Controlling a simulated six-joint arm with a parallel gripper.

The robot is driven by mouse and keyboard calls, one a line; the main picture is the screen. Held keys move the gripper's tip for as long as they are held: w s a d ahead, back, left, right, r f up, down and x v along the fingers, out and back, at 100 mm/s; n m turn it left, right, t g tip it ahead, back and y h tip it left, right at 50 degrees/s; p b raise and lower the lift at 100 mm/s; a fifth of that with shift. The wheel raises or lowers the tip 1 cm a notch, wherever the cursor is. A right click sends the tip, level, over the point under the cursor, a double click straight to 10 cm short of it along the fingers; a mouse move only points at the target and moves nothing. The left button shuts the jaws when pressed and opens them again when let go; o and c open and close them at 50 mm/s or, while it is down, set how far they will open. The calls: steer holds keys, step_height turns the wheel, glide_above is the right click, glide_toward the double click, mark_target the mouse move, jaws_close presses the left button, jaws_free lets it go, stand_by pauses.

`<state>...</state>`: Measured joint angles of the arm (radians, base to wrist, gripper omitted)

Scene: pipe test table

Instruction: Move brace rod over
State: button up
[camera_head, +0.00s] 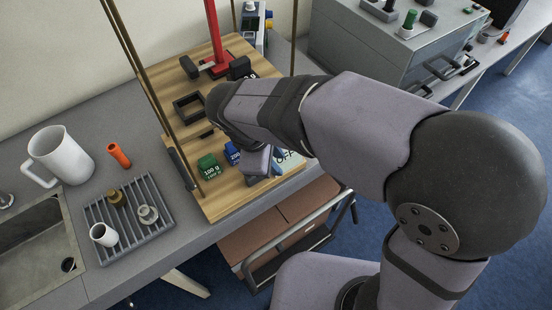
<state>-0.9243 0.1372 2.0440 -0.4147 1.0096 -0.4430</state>
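I cannot tell for sure which thing is the brace rod. A long thin brown rod (151,92) slants down the left side of the wooden board (222,203), and other thin brown rods stand at the back. A red upright post (214,30) stands at the board's far end. My gripper (262,168) is low over the near right part of the board, beside a blue block (232,151) and a green 100 g block (208,166). My arm covers much of the board's right side. The fingertips are too hidden to show whether they are open or hold anything.
A grey rack (133,242) with small fittings stands left of the board, with a white mug (61,155) and an orange cylinder (119,155) behind it. A sink (33,254) is at far left. A grey cabinet (392,50) stands at back right.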

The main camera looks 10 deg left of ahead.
stand_by(0.5)
steer(key=s+d+f+m+g+y, duration=0.1)
steer(key=s+d+f+m+g, duration=0.1)
steer(key=s+f+m, duration=0.5)
steer(key=d+f+m+b, duration=0.2)
steer(key=d+m, duration=0.3)
steer(key=d, duration=0.5)
steer(key=w+d+f+m+g+y+b, duration=0.1)
steer(key=d+f+m+b, duration=0.1)
steer(key=d+m, duration=0.4)
steer(key=d, duration=0.4)
steer(key=shift+w+f+b, duration=0.2)
steer(key=shift+w+b, duration=0.1)
steer(key=shift+b, duration=0.1)
